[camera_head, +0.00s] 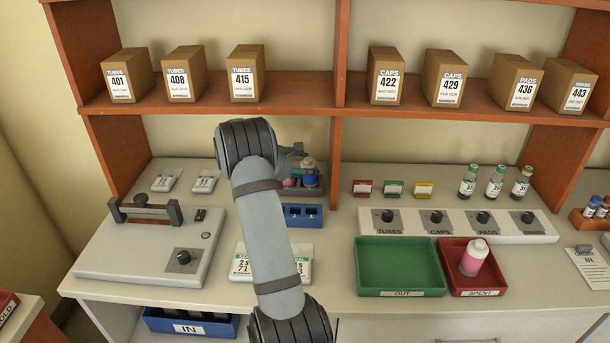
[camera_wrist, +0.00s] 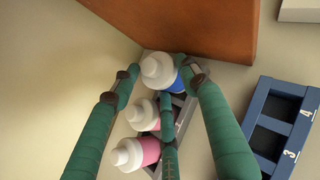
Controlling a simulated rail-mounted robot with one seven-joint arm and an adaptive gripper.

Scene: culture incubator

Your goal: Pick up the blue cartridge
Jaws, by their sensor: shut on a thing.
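The blue cartridge has a white cap and a blue body (camera_wrist: 179,84). In the wrist view it is at the far end of a row in a grey rack, between the green fingers of my gripper (camera_wrist: 162,72), which is shut on it. Two pink cartridges (camera_wrist: 150,150) with white caps stand nearer in the same row. In the head view the blue cartridge (camera_head: 310,181) shows at the rack, right of my wrist. My gripper (camera_head: 296,152) is partly hidden there behind my arm. I cannot tell whether the cartridge is clear of its slot.
A blue holder (camera_wrist: 250,130) marked 3 and 4 stands beside the rack. The wooden shelf upright (camera_wrist: 200,30) is close by. A green OUT tray (camera_head: 400,262) is empty; the red SPENT tray (camera_head: 482,290) holds a pink bottle (camera_head: 474,258). Boxes line the shelf above.

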